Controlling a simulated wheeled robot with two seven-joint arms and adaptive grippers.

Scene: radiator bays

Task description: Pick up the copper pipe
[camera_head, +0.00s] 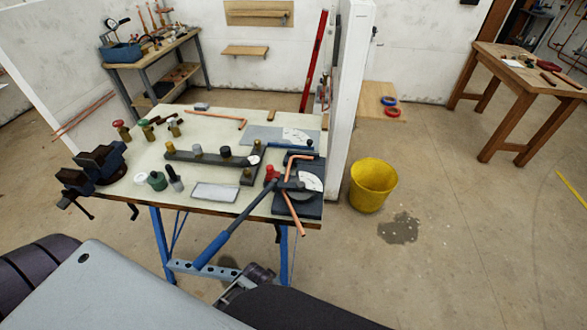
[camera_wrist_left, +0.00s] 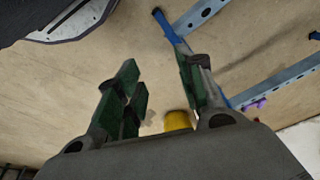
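A bent copper pipe (camera_head: 292,205) sits in the dark bender (camera_head: 308,190) at the right front of the workbench, its lower end past the bench's front edge. Another thin copper pipe (camera_head: 215,117) lies along the back of the bench top, bent near its right end. In the left wrist view my left gripper (camera_wrist_left: 158,98) is open, its green-padded fingers apart with nothing between them. A dark mechanical part of mine (camera_head: 255,277) shows below the bench front in the head view; its fingers cannot be made out. My right gripper cannot be identified in view.
The bench (camera_head: 132,180) also holds a vise (camera_head: 95,165), a dark angled fixture (camera_head: 210,158), a white tray (camera_head: 214,192) and several fittings. The bender's blue handle (camera_head: 225,235) juts out in front. A yellow bucket (camera_head: 372,185) stands right of the bench by a white partition (camera_head: 350,90).

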